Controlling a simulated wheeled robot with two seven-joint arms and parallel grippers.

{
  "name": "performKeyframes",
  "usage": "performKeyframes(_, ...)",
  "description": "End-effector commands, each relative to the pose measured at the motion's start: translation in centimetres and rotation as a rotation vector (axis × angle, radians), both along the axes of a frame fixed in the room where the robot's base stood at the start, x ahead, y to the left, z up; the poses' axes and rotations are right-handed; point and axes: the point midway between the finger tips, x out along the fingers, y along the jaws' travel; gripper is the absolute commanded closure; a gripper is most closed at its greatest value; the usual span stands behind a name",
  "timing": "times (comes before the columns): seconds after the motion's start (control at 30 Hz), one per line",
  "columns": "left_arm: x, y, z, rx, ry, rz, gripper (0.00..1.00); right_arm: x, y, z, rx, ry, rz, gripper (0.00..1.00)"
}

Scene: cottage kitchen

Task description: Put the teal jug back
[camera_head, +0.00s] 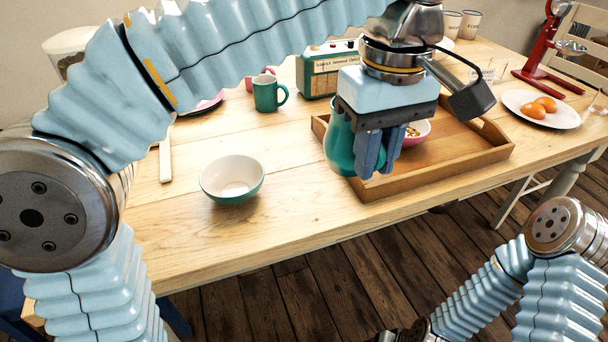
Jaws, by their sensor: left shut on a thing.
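The teal jug (341,144) shows behind and beside the fingers of my left gripper (374,160), at the left front part of the wooden tray (455,165). My left gripper points down and is shut on the jug. The gripper body hides the jug's top and part of its right side. I cannot tell whether the jug's base touches the tray or hangs above it. My right arm is at the lower right, below the table edge; its gripper does not show clearly.
A teal bowl with a white inside (231,180) stands left of the tray. A green mug (268,93) and a radio (325,72) stand behind. A pink bowl (415,132) is in the tray. A plate (540,112) with oranges is at right. Table around the teal bowl is clear.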

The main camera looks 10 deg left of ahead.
Motion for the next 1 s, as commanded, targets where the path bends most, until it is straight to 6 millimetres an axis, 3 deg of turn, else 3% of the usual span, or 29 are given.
performKeyframes(0.2,4.1,3.9,-2.5,-0.001,0.001,0.009,1.0,0.0,0.0,-0.4,0.0,-0.001,-0.001,0.31)
performKeyframes(0.4,6.6,6.2,-6.1,0.0,0.0,0.005,1.0,0.0,0.0,-1.1,-0.001,0.0,-0.001,0.31)
performKeyframes(0.73,8.4,7.9,-9.1,0.0,0.0,0.007,1.0,0.0,0.0,-1.5,-0.001,0.0,-0.002,0.31)
performKeyframes(0.9,8.3,7.8,-11.5,-0.001,-0.001,0.004,1.0,0.0,-0.1,-1.8,-0.002,-0.001,-0.003,0.31)
performKeyframes(1.0,8.3,7.7,-11.8,-0.002,-0.003,0.004,1.0,0.0,-0.1,-1.8,-0.002,-0.001,-0.003,0.31)
